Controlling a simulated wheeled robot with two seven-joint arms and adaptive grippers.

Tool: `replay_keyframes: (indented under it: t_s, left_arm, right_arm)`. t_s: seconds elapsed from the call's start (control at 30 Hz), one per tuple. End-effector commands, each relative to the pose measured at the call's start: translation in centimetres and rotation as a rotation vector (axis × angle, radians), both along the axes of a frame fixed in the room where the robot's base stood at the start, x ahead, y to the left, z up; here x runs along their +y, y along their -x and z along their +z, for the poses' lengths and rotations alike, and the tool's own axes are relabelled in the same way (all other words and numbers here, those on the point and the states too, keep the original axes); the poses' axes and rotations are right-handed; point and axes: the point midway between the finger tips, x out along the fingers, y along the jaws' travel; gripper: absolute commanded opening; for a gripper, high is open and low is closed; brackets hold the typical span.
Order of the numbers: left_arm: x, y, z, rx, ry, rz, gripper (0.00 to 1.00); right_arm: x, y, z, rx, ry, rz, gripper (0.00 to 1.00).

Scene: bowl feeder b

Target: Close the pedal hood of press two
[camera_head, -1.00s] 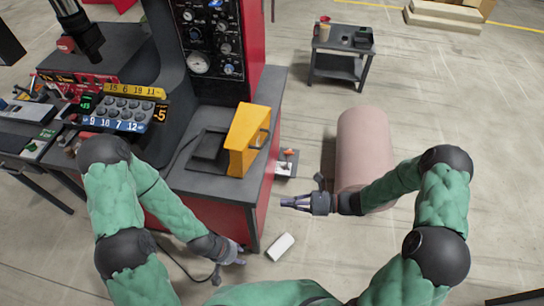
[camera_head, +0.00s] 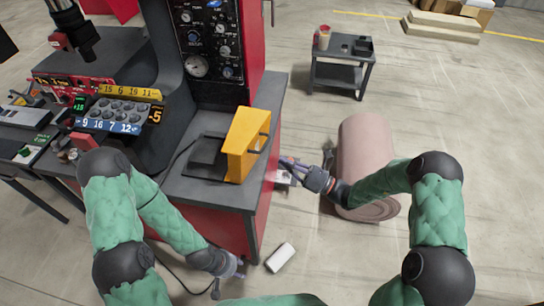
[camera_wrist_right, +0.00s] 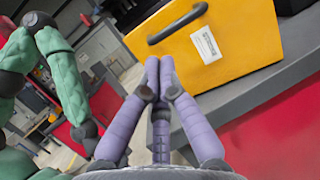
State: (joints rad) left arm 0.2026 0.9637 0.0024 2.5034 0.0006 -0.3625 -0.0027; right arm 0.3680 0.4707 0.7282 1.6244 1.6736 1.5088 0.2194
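The yellow hood (camera_head: 241,150) stands upright on the grey table top, with a dark pedal-like block (camera_head: 205,158) at its left side. Its black bar handle is on the side facing my right arm. In the right wrist view the hood (camera_wrist_right: 240,40) fills the upper right, showing the handle (camera_wrist_right: 177,24) and a white label.
The press column with its gauge panel (camera_head: 211,45) rises behind the hood. A button panel (camera_head: 118,115) is at left. A pink cylinder (camera_head: 366,150) lies on the floor at right, close to my right forearm. A white box (camera_head: 280,257) and a small cart (camera_head: 340,70) stand on open floor.

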Motion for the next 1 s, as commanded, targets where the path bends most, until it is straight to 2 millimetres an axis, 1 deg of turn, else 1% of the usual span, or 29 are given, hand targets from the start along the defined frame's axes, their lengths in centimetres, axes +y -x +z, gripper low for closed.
replay_keyframes:
  t_s: [0.03,0.2,0.4,0.83,1.0]
  left_arm:
    - [0.0,0.0,-0.4,0.000,0.000,0.000,0.40]
    - [0.0,0.0,-1.0,0.000,0.000,0.000,0.40]
    - [0.0,0.0,-1.4,0.000,0.000,0.000,0.40]
    - [0.0,0.0,-1.3,0.000,0.000,0.000,0.40]
    - [0.0,0.0,-0.8,0.000,0.000,0.000,0.40]
  right_arm:
    - [0.9,-0.4,0.1,-0.002,0.001,0.004,0.00]
    - [2.9,-1.5,0.8,-0.002,0.001,0.003,0.00]
    - [4.2,-2.3,1.3,-0.002,0.001,0.000,0.00]
    - [4.4,-2.5,1.5,0.000,0.001,0.000,0.00]
    - [4.5,-2.9,2.0,0.004,0.022,-0.001,0.00]
